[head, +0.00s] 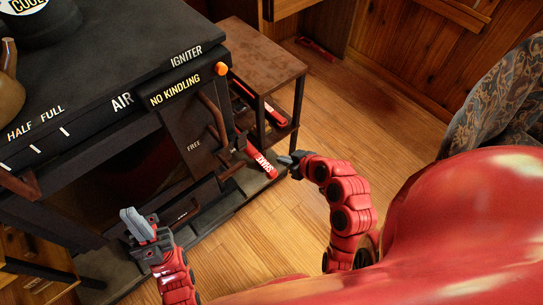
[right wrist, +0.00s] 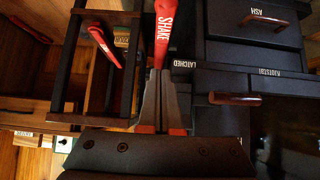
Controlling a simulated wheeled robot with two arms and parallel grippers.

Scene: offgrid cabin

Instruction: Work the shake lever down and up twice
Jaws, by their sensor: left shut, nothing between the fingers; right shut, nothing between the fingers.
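The shake lever (head: 261,162) is a red handle marked SHAKE, sticking out from the right side of the dark stove (head: 90,75). It also shows in the right wrist view (right wrist: 164,30), straight ahead of the fingers. My right gripper (head: 285,160) is shut and empty, its tips close to the lever's outer end. In the right wrist view the closed fingers (right wrist: 160,75) line up with the lever, and I cannot tell whether they touch it. My left gripper (head: 130,215) is shut and empty, in front of the stove's lower left part.
A brown side table (head: 255,50) with red-handled things on its shelf stands right of the stove. In the right wrist view another red handle (right wrist: 103,45) is at left and a drawer marked ASH (right wrist: 255,20) at right. Wooden floor (head: 385,120) is open to the right.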

